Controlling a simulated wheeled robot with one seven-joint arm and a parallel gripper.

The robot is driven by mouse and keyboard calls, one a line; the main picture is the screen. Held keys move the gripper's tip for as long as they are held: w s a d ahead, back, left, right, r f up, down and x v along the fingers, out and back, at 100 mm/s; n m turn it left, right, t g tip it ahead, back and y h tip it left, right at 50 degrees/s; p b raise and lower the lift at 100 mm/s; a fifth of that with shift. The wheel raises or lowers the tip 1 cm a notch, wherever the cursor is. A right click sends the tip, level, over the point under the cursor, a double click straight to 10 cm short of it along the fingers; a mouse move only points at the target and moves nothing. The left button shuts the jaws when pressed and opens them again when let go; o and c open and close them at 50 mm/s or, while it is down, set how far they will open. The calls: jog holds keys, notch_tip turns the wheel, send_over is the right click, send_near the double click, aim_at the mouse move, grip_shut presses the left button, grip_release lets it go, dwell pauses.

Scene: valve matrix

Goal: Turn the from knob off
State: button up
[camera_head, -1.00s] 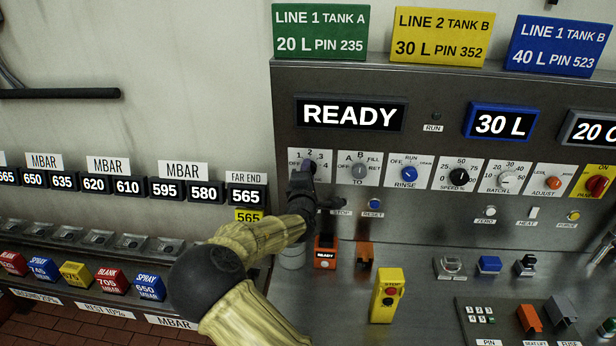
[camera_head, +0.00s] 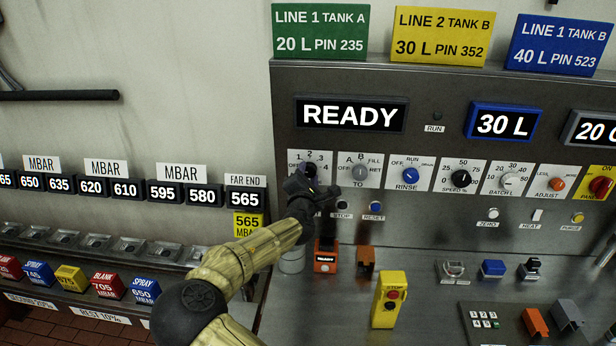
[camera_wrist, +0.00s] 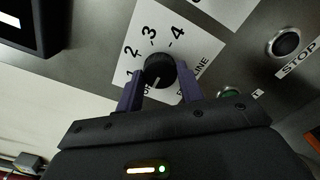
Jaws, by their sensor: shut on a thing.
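The from knob is a small dark round knob on a white plate marked 1 to 4 and OFF, at the left end of the panel's knob row in the head view (camera_head: 310,169). In the wrist view, the knob (camera_wrist: 159,68) sits between the two purple fingers of my gripper (camera_wrist: 158,88), which is shut on it. A pale mark on the knob's lower side seems to point toward the OFF label, which the fingers partly hide. In the head view, my gripper (camera_head: 304,184) covers the lower part of the plate.
The TO knob (camera_head: 360,172) and the RINSE knob (camera_head: 410,175) are close on the right. The STOP button (camera_head: 342,205) lies below right, near my gripper. A READY display (camera_head: 349,115) is above. A yellow stop box (camera_head: 390,299) stands on the counter.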

jog(key=shift+f, duration=0.3)
jog(key=o, duration=0.8)
jog(key=shift+o, duration=1)
jog(key=shift+s+a+r, duration=0.1)
jog(key=shift+r, duration=0.1)
jog(key=shift+s, duration=0.1)
jog(key=s+b, duration=0.4)
jog(key=s, duration=1.3)
jog(key=shift+a, duration=0.25)
jog(key=shift+s, duration=0.1)
